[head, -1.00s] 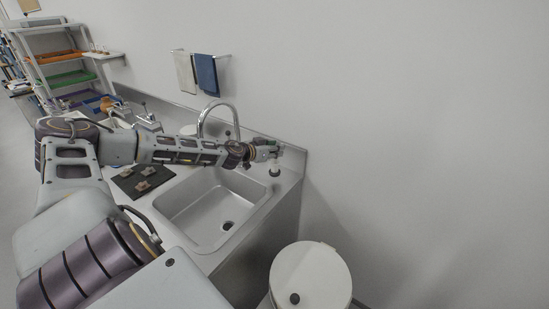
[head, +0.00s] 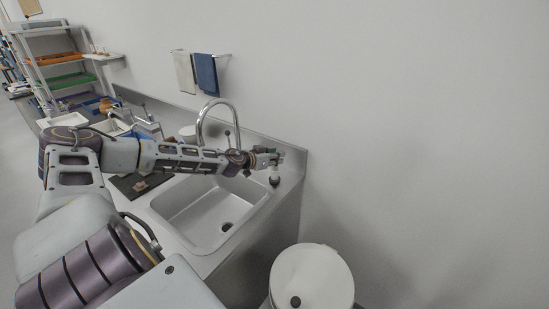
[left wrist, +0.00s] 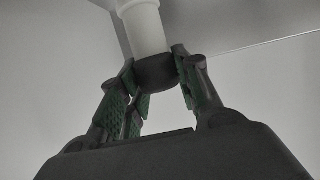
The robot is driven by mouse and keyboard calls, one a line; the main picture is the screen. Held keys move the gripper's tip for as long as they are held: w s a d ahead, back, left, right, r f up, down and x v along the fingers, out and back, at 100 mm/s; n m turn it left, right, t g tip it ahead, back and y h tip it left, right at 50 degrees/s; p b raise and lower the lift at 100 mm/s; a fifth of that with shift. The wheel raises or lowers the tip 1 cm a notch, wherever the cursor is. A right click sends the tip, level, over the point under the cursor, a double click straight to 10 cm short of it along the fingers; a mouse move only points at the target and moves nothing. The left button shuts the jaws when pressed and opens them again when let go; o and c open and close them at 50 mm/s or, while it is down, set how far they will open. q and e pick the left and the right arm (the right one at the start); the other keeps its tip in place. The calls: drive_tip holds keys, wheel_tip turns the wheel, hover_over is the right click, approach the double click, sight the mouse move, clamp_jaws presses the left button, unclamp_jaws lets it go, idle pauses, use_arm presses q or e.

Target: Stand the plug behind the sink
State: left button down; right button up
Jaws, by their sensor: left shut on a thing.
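The plug (left wrist: 157,72) is a dark, round piece between the fingertips of my left gripper (left wrist: 158,88) in the left wrist view. A pale cylinder runs on from it to the top edge; I cannot tell if the two are one piece. In the head view my left gripper (head: 268,158) reaches across behind the sink (head: 205,215), to the right of the tap. A small pale and dark item (head: 275,177) shows just below the fingers, over the back right counter. I cannot tell if it touches the counter. My right gripper is not in view.
The curved tap (head: 203,115) stands close behind my left forearm. A dark mat (head: 123,184) with a sherd (head: 150,183) lies left of the sink, partly covered by my arm. A white lidded bin (head: 318,275) stands at front right. The wall closes off the back.

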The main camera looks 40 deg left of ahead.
use_arm(q)
drive_tip(key=shift+f, duration=0.15)
drive_tip(key=c, duration=1.3)
unclamp_jaws()
drive_tip(key=shift+c, duration=0.2)
drive_tip(key=o, duration=0.3)
drive_tip(key=shift+o, duration=0.2)
